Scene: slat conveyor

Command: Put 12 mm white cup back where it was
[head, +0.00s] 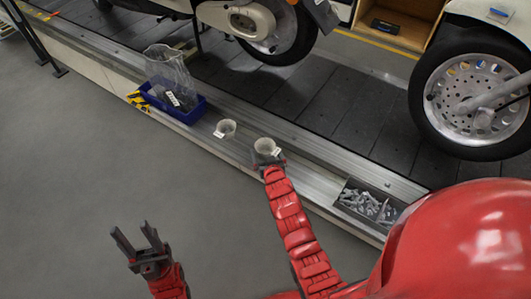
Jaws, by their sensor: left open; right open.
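Two pale cups with small white labels stand on the metal ledge beside the conveyor. One cup (225,129) stands alone near the middle of the ledge. The other cup (265,146) is just to its right, at my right gripper (271,160). The labels are too small to read, so I cannot tell which is the 12 mm one. My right gripper is open, right at the near side of that cup; its fingertips are partly hidden, and I cannot tell whether they touch it. My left gripper (136,234) is open and empty over the floor.
A blue bin (189,113) with a clear bag (170,72) stands left of the cups on the ledge (325,172). A tray of metal parts (368,203) is at the ledge's right. Scooters stand on the dark slat conveyor (335,95) behind. Ledge between right cup and tray is clear.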

